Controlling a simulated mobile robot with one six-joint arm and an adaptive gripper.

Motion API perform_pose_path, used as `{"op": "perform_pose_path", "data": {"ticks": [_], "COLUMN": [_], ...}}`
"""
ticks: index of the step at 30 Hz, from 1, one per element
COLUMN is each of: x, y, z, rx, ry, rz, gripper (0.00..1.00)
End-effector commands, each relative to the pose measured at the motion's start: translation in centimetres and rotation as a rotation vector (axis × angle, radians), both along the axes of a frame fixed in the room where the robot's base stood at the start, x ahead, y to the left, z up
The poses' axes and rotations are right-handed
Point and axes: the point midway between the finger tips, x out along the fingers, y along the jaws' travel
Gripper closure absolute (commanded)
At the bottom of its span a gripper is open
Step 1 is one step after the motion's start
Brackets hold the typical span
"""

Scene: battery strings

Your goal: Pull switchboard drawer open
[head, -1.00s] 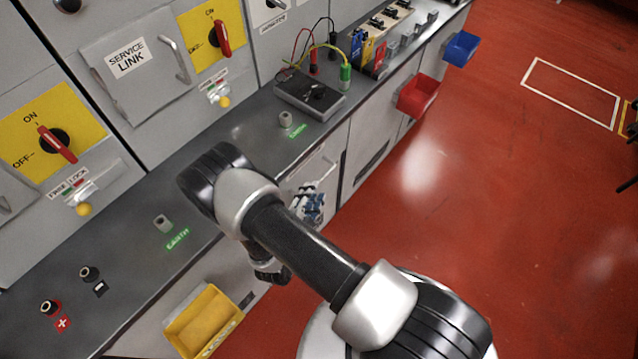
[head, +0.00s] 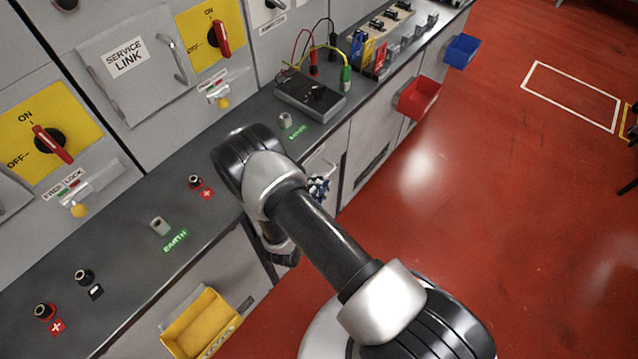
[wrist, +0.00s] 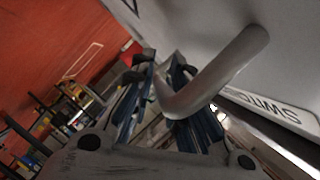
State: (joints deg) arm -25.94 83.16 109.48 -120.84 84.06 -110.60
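The switchboard drawer's grey front (wrist: 190,25) fills the upper right of the wrist view, with a partly cut-off label (wrist: 275,105) reading "SWITC". Its bent grey bar handle (wrist: 222,70) reaches down between and across my gripper's fingers. My gripper (wrist: 160,75) has dark fingers with blue parts, spread apart; whether they touch the handle is unclear. In the head view my gripper (head: 318,187) shows only partly beside my arm, at the drawer front (head: 335,150) below the counter. Most of the drawer is hidden there by my arm.
The grey counter (head: 120,255) carries terminals and a meter (head: 310,95) with leads. A yellow bin (head: 203,322), a red bin (head: 418,98) and a blue bin (head: 461,49) hang on the front. The red floor (head: 500,200) to the right is clear.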

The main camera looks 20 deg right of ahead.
Motion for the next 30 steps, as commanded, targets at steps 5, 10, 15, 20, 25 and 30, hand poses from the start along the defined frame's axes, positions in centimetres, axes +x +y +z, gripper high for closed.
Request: {"op": "perform_pose_path", "data": {"ticks": [5, 10, 15, 20, 25, 30], "x": [0.0, 0.0, 0.0, 0.0, -0.2, -1.3], "y": [0.0, 0.0, 0.0, 0.0, -0.1, -1.0], "z": [0.0, 0.0, 0.0, 0.0, 0.0, 0.0], "rx": [0.0, 0.0, 0.0, 0.0, 0.0, -0.003], "ry": [0.0, 0.0, 0.0, 0.0, 0.001, 0.004], "rz": [0.0, 0.0, 0.0, 0.0, 0.0, -0.002], "gripper": [0.99, 1.0, 1.0, 1.0, 1.0, 1.0]}}
